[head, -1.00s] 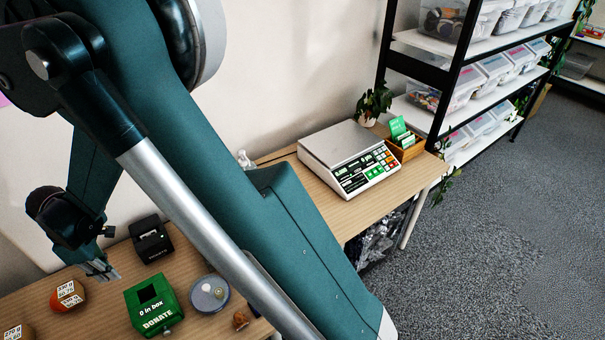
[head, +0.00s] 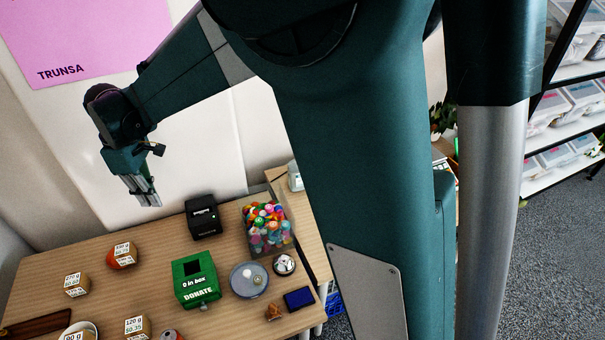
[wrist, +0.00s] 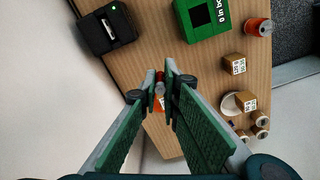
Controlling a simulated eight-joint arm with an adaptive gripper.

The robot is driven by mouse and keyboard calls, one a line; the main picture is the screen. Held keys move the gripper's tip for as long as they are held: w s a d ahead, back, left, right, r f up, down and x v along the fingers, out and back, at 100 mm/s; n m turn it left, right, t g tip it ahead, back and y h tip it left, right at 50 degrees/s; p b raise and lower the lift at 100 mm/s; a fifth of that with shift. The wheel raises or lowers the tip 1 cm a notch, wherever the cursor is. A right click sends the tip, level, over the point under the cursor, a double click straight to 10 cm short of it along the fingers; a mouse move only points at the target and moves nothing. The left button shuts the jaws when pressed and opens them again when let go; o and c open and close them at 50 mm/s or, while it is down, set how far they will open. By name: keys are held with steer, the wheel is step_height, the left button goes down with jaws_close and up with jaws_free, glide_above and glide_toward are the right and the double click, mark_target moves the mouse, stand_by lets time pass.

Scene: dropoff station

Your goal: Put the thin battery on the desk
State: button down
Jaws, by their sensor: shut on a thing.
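My gripper (head: 143,196) hangs in the air over the back left part of the wooden desk (head: 150,285), near the wall. In the wrist view its fingers (wrist: 161,88) are shut on a small, thin cylinder with a reddish end, which looks like the thin battery (wrist: 160,88). The fingers hide part of it. In the head view the battery is too small to make out. The desk also shows below the gripper in the wrist view (wrist: 185,75).
An orange labelled object (head: 122,256), a black box (head: 203,217), a green donate box (head: 195,281), a bin of colourful balls (head: 266,226) and a round grey dish (head: 249,280) stand on the desk. Labelled cubes (head: 77,284) are at left. Bare wood lies between them.

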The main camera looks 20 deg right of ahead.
steer(key=w+d+m, duration=0.3)
steer(key=w+d, duration=0.2)
steer(key=d, duration=0.7)
steer(key=w+d+m, duration=0.3)
steer(key=w+d, duration=0.2)
steer(key=d, duration=0.6)
steer(key=w+d+m, duration=0.3)
steer(key=w+d, duration=0.3)
steer(key=d, duration=0.6)
steer(key=s+d+m, duration=0.3)
steer(key=d+m, duration=0.5)
steer(key=d, duration=3.1)
step_height(320, 180, down, 18)
steer(key=shift+w+a+p, duration=0.3)
steer(key=shift+a, duration=0.1)
steer(key=shift+f+b, duration=0.45)
steer(key=shift+f, duration=2.65)
steer(key=shift+f, duration=0.1)
